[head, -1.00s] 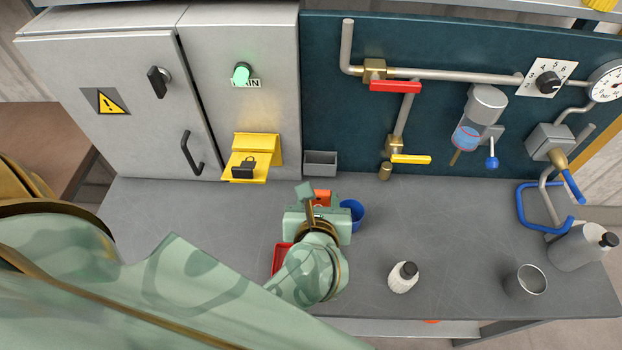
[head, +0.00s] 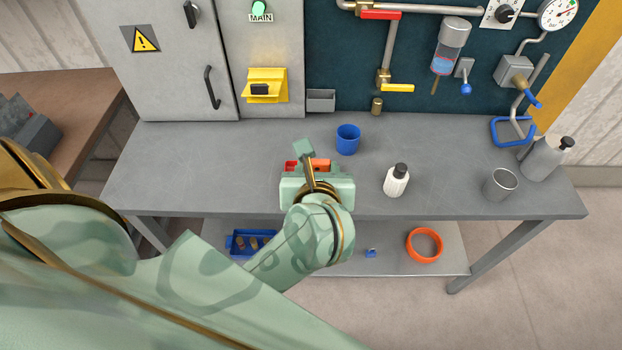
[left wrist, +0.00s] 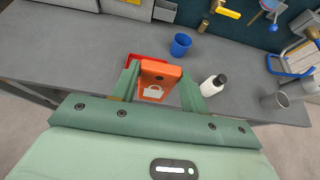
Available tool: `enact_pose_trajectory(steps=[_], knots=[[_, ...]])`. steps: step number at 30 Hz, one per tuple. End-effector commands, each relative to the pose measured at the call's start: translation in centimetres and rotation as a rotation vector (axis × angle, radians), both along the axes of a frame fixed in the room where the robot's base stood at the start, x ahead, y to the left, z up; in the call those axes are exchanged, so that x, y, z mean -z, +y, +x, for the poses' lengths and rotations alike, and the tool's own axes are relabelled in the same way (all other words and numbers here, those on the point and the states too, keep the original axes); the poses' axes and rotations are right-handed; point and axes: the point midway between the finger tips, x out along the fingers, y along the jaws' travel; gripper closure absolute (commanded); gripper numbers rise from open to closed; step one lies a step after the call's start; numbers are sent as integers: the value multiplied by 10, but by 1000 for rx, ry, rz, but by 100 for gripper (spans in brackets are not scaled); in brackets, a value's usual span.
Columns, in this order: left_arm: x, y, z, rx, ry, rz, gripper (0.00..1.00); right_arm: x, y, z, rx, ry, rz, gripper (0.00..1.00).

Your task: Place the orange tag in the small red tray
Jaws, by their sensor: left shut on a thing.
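My left gripper (head: 319,172) is shut on the orange tag (head: 321,164), over the front part of the bench. In the left wrist view the tag (left wrist: 158,80) sits between the two green fingers of the gripper (left wrist: 160,82), with a pale padlock mark and a dark hole on its face. The small red tray (head: 291,166) shows just left of the tag, mostly hidden by the gripper. In the left wrist view the tray (left wrist: 132,59) peeks out behind and left of the tag. I cannot tell how high the tag is above the tray. My right gripper is not in view.
A blue cup (head: 348,140) stands behind the gripper and a white bottle (head: 397,180) to its right. A metal cup (head: 500,184) is farther right. A grey bin (head: 320,100) is at the back. The left bench top is clear.

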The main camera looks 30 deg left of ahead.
Motion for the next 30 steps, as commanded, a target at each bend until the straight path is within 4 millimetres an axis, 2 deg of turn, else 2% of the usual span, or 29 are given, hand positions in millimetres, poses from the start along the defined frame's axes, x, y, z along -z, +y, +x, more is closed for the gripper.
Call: enact_pose_trajectory(steps=[5,10,14,18,21,26,30], knots=[[8,7,1,-7,-2,7,89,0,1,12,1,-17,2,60],[25,33,34,-8,-5,9,89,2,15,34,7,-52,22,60],[43,56,65,-7,-3,10,89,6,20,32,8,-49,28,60],[74,72,85,-7,1,6,89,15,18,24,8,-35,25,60],[87,78,95,-7,0,3,89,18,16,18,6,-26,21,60],[98,83,103,-5,-2,3,89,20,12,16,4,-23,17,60],[119,88,107,-6,2,4,89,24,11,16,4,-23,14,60]])
